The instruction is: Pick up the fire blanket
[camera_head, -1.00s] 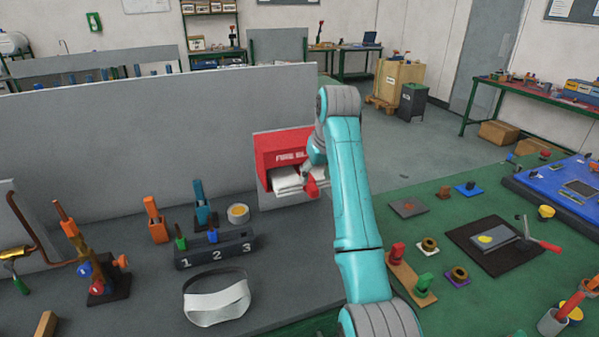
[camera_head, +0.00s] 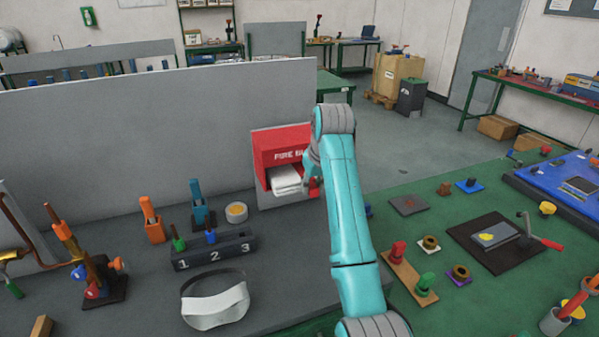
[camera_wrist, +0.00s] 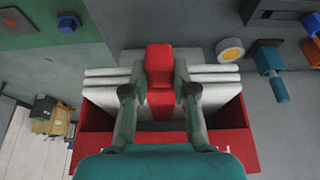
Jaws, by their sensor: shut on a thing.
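The fire blanket (camera_head: 285,178) is a folded white bundle in an open-fronted red box (camera_head: 281,143) fixed to the grey panel. In the wrist view the white folds (camera_wrist: 218,92) show on both sides of a red pull tab (camera_wrist: 160,62). My gripper (camera_wrist: 160,88) is shut on this red tab, with one finger on each side of it. The red box (camera_wrist: 236,146) lies around the blanket in that view. In the head view my arm hides the box's right side and most of the gripper.
A numbered black rack (camera_head: 216,251) and a white strapped visor-like item (camera_head: 215,304) stand on the grey bench left of my arm. A round yellow-and-white roll (camera_head: 237,212) lies near the box. The green bench to the right holds several small parts and a crank device (camera_head: 495,238).

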